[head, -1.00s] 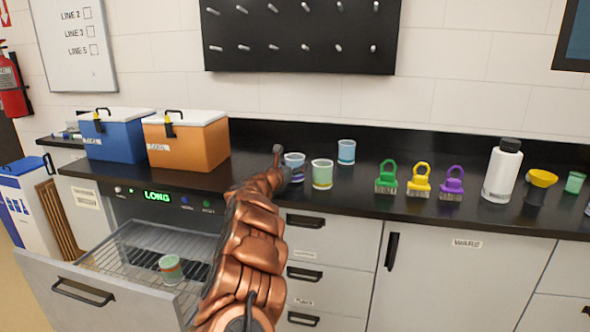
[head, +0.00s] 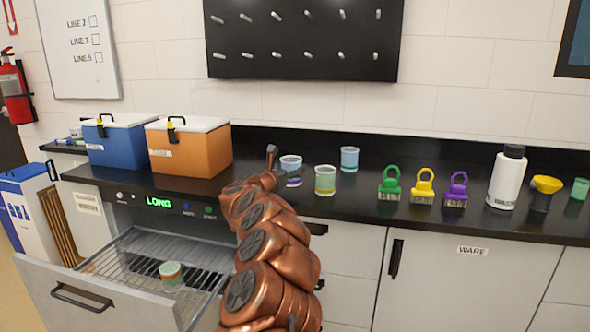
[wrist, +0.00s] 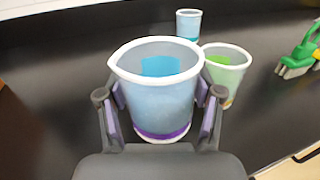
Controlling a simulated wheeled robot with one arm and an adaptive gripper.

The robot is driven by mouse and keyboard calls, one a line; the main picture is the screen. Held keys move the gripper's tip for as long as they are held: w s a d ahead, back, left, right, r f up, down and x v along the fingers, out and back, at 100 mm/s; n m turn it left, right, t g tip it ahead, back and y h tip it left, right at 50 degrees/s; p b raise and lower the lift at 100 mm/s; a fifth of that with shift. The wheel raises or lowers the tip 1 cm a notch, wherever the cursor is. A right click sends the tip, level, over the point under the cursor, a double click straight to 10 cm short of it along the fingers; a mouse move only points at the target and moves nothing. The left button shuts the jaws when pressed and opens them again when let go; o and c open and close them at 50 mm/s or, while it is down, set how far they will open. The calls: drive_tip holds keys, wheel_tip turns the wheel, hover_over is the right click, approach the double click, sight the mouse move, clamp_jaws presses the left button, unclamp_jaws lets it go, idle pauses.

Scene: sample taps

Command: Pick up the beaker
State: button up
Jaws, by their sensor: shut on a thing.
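My gripper (wrist: 163,108) is shut on a pale blue beaker (wrist: 152,108) with a white rim, a spout and a purple band near its base. One finger lies along each side, and the beaker looks upright. In the head view the beaker (head: 291,162) is at the back of the black counter, partly hidden by my gripper (head: 281,170). It appears slightly raised; the gap beneath it is hard to judge. A beaker with green and yellow (head: 325,180) stands close to its right. A blue beaker (head: 349,158) stands behind.
Green (head: 390,184), yellow (head: 423,186) and purple (head: 456,189) brushes stand to the right, then a white bottle (head: 506,178). Blue (head: 115,145) and orange (head: 188,152) coolers stand left.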

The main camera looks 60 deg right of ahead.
drive_tip(key=s+a+b, duration=0.1)
drive_tip(key=s+a, duration=0.1)
drive_tip(key=a, duration=0.8)
drive_tip(key=shift+s+r, duration=0.35)
drive_tip(key=shift+r, duration=0.1)
drive_tip(key=w+a+f+n+t+y, duration=0.3)
drive_tip(key=w+a+n+t+y, duration=0.55)
drive_tip(key=w+a, duration=1.2)
drive_tip(key=w+a+f+n+t+y, duration=0.3)
drive_tip(key=a+n+t+y, duration=0.15)
drive_tip(key=a, duration=1.05)
drive_tip(key=w+a+f+n+t+y, duration=0.2)
drive_tip(key=a+n+t+y, duration=0.25)
drive_tip(key=a, duration=1.15)
wheel_tip(320, 180, up, 16)
drive_tip(key=p, duration=1.6)
drive_tip(key=shift+w+r+g, duration=0.2)
drive_tip(key=shift+g, duration=0.15)
